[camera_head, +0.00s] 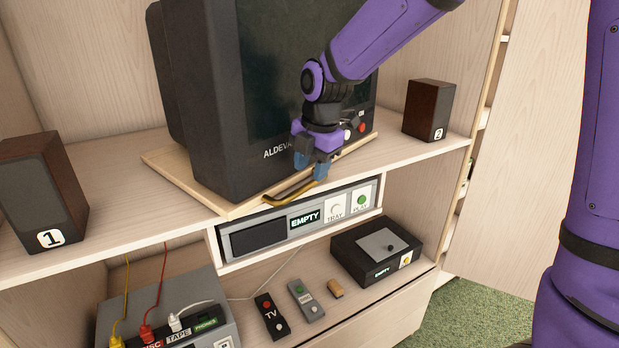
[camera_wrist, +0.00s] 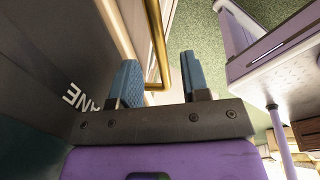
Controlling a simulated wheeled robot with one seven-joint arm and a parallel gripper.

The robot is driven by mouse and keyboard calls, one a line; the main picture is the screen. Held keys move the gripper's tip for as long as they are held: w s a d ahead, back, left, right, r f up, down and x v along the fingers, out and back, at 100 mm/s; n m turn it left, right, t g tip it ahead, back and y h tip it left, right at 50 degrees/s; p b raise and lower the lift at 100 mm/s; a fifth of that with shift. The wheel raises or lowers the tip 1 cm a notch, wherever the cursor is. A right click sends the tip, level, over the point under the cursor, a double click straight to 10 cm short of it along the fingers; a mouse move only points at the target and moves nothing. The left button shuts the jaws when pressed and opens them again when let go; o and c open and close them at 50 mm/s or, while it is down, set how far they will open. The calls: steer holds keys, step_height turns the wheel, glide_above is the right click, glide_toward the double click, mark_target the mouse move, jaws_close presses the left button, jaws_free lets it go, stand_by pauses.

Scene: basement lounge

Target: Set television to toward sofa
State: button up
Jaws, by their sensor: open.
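The television (camera_head: 205,100) is a dark boxy set on a light wooden board (camera_head: 170,167) on the upper shelf. Its screen side faces the lower right in the head view. A brass handle (camera_head: 285,195) sticks out at the board's front edge. My gripper (camera_head: 310,168) points down in front of the screen, at the handle's right part. In the wrist view, the blue fingers of my gripper (camera_wrist: 160,62) are apart, and the brass handle (camera_wrist: 154,35) runs in the gap between them. Whether a finger touches the handle is not clear. The sofa is not in view.
Speaker 1 (camera_head: 62,195) stands left of the television, and speaker 2 (camera_head: 429,110) stands right. Below are a disc player (camera_head: 260,238), a black box (camera_head: 350,250), remotes (camera_head: 272,316) and a grey cable unit (camera_head: 205,290). Green carpet (camera_head: 480,320) lies at the lower right.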

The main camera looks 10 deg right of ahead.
step_height(320, 180, up, 7)
steer(key=s, duration=0.1)
steer(key=shift+d, duration=0.45)
steer(key=s+d+r+m+t, duration=0.1)
steer(key=s+d+m, duration=0.3)
steer(key=s+m, duration=0.4)
steer(key=s+d+r+m+t+h, duration=0.1)
steer(key=s+d+m, duration=0.4)
steer(key=s+m, duration=0.4)
steer(key=s+d+r+m+t, duration=0.1)
steer(key=s+d+m, duration=0.4)
steer(key=s+m, duration=0.3)
steer(key=shift+s+r, duration=0.15)
steer(key=shift+s, duration=0.2)
stand_by(0.9)
